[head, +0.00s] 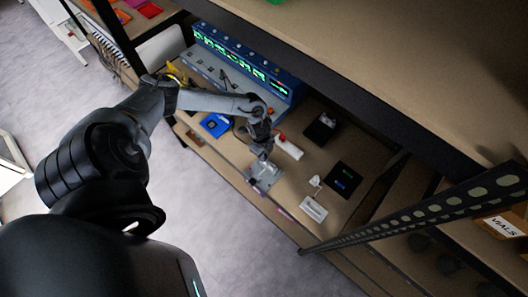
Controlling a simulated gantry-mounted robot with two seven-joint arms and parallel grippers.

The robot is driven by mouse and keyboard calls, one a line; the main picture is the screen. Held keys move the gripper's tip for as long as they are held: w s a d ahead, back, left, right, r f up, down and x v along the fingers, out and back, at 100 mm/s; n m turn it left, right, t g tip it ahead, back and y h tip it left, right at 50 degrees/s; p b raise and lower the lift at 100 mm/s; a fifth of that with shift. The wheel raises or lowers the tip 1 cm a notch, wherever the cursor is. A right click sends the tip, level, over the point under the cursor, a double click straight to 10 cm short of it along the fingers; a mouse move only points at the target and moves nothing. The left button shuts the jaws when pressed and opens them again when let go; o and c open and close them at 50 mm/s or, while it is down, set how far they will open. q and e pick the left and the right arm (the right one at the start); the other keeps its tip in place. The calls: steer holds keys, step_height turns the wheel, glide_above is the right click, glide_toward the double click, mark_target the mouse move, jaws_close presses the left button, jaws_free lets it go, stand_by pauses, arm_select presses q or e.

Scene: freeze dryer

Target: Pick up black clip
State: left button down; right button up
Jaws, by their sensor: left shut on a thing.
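My left gripper (264,161) points down over a grey metal plate (272,177) near the front edge of the shelf. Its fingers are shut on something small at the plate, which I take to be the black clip. The clip itself is too small and too hidden by the fingers to make out. I cannot tell whether it touches the plate. My right gripper is not in view.
A blue instrument with green displays (245,65) stands behind my arm. A blue box (216,124) lies left of the gripper. To the right are a red-and-white object (289,147), a black box (321,128), a dark panel (345,180) and a white device (313,208).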

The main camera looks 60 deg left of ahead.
arm_select(q)
steer(key=shift+r, duration=0.15)
steer(key=shift+r, duration=0.55)
steer(key=r, duration=0.1)
steer(key=d+r, duration=0.1)
steer(key=r, duration=0.1)
steer(key=shift+w+d+r, duration=0.15)
steer(key=shift+r, duration=0.05)
steer(key=w+d+r, duration=0.1)
steer(key=d+r, duration=0.5)
steer(key=d, duration=0.4)
steer(key=shift+w+d+r, duration=0.15)
steer(key=shift+w, duration=0.05)
step_height(320, 180, down, 3)
steer(key=shift+r+b, duration=0.1)
steer(key=shift+b, duration=0.65)
